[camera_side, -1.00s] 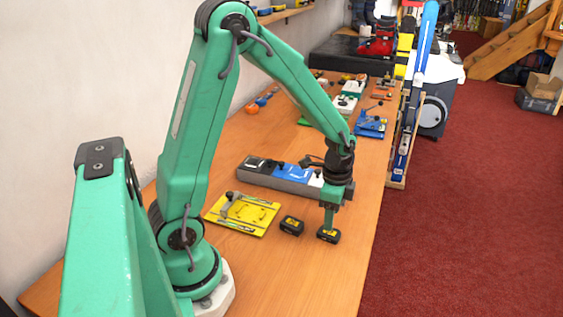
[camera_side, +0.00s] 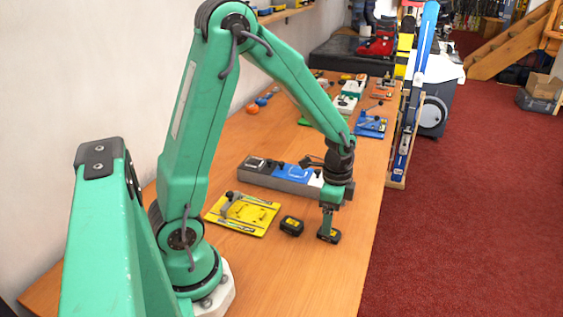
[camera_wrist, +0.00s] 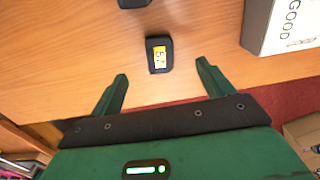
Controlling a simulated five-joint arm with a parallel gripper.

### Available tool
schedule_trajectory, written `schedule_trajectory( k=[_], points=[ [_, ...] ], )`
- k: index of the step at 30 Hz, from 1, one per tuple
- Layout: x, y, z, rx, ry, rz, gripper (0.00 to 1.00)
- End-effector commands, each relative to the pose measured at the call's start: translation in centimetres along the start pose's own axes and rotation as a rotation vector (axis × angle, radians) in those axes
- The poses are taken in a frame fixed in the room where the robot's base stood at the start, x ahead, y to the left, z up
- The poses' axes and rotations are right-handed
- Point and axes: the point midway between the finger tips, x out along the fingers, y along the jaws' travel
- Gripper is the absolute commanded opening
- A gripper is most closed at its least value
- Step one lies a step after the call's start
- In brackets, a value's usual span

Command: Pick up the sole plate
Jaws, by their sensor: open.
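No writing I can read says which thing is the sole plate. My gripper (camera_wrist: 163,70) is open. In the wrist view its two green fingers stand to either side of the block, which lies just beyond the fingertips with gaps on both sides. In the side view my gripper (camera_side: 327,226) points down right above this block, and a finger hides part of it. A second, similar black block (camera_side: 292,226) lies just to the left.
A long grey tray (camera_side: 262,180) with black, blue and white sections lies behind; its white end reads "GOOD" in the wrist view (camera_wrist: 289,22). A yellow plate fixture (camera_side: 242,214) lies to the left. The bench's right edge is close. Bare wood lies in front.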

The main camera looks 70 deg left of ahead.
Motion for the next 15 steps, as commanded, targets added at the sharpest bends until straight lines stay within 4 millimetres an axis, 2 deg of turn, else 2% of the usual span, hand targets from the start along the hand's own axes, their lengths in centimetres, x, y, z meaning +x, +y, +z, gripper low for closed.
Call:
schedule_trajectory(
  k=[8,15],
  points=[
    [-0.06,0.0,-0.01,-0.03,0.0,0.0,0.8],
    [-0.4,0.02,-0.04,-0.212,0.001,-0.001,0.8]
  ],
)
